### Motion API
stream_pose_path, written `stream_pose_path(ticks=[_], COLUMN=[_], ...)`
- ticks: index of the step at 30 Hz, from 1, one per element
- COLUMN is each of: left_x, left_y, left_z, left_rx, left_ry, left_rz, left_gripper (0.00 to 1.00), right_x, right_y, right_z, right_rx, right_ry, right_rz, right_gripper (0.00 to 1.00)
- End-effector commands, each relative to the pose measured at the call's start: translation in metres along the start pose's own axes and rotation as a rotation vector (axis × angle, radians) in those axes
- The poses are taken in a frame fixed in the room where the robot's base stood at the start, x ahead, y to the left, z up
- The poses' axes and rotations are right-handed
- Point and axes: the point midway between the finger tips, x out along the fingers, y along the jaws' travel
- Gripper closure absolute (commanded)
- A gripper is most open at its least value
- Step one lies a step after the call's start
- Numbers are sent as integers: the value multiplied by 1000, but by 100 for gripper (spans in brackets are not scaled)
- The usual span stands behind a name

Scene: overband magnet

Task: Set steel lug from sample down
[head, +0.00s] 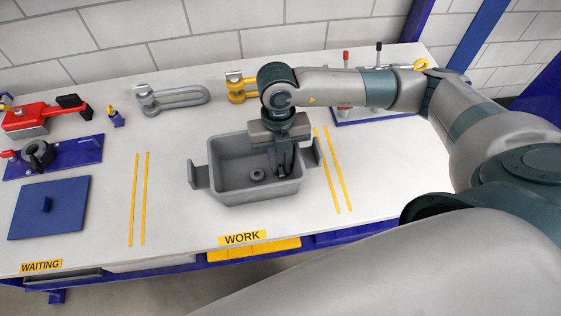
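A grey open bin (229,193) with a raised plate at each end stands in the work area, behind the WORK label. A small round grey piece with a hole (257,175) lies on its floor. My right gripper (282,170) points down into the right part of the bin, to the right of that piece and apart from it. Its fingers look close together, with a small dark shape at the tips. I cannot tell whether that is a held steel lug or only the fingertips. My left gripper is not in view.
A grey shackle (185,96) and a yellow shackle (236,88) lie behind the bin. A red tool (30,117), a blue fixture (75,158) and a blue plate (62,208) are at the left. A lever panel (372,112) is at the back right. Table right of the bin is clear.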

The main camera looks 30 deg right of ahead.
Motion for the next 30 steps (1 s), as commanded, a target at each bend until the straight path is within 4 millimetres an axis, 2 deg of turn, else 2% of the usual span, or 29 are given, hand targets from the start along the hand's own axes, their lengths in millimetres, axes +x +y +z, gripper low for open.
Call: stream_pose_path(ticks=[13,17,20,23,30], left_x=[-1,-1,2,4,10], left_y=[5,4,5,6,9], left_z=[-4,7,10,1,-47], left_rx=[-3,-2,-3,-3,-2], left_ry=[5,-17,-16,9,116], left_rz=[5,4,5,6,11], left_gripper=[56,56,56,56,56], right_x=[-2,-6,-18,-34,-79], right_y=[0,0,1,1,1], right_z=[0,0,1,1,1], right_rx=[0,0,0,-1,-1], right_ry=[0,-1,-3,-4,-5], right_rz=[0,1,2,3,3], right_gripper=[78,78,78,78,78])
